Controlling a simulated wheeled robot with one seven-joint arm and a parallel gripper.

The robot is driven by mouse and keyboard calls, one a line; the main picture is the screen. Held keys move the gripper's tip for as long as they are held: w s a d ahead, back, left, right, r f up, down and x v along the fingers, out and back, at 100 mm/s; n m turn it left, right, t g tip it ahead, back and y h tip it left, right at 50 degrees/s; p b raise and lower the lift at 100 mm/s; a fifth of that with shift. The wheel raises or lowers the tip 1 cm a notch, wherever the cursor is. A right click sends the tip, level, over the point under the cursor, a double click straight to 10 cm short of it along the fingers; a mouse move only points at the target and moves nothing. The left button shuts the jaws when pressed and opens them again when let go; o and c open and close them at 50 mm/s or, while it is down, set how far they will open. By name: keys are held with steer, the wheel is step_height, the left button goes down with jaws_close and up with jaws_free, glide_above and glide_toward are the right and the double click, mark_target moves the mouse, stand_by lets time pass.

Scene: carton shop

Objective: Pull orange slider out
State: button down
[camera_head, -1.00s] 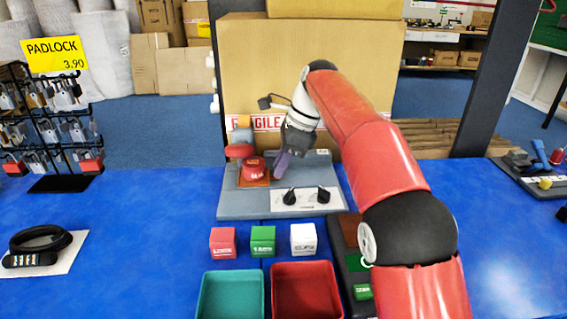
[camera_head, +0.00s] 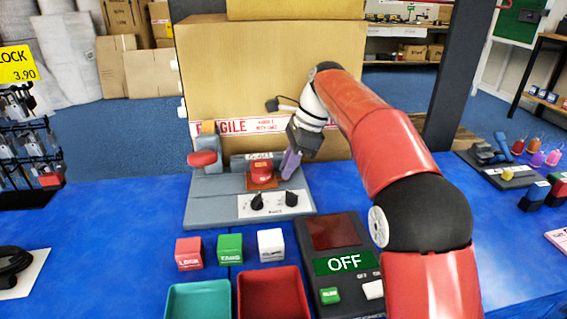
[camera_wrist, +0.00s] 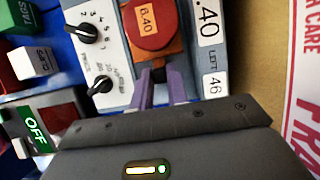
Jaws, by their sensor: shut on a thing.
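The orange slider (camera_head: 258,184) is a flat orange plate with a round red cap (camera_head: 262,170) on it, on the grey control board (camera_head: 212,211). In the wrist view the slider (camera_wrist: 171,45) lies just ahead of my fingers and its red cap carries a 6.40 label. My gripper (camera_head: 291,165) reaches in from the right with its purple fingers low at the slider's right side. In the wrist view my gripper (camera_wrist: 160,78) is shut on the slider's near end, which is mostly hidden between the fingers.
Two black knobs on a white plate (camera_head: 275,207) sit in front of the slider. A red-topped lever (camera_head: 203,158) stands to its left. A large carton (camera_head: 260,70) stands behind the board. Blocks, trays and an OFF display (camera_head: 343,263) lie nearer.

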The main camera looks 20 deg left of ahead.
steer(key=c, duration=1.4)
jaws_free()
steer(key=shift+w+d, duration=0.1)
steer(key=shift+d, duration=0.1)
steer(key=shift+o, duration=0.2)
steer(key=v, duration=0.8)
steer(key=shift+f, duration=0.1)
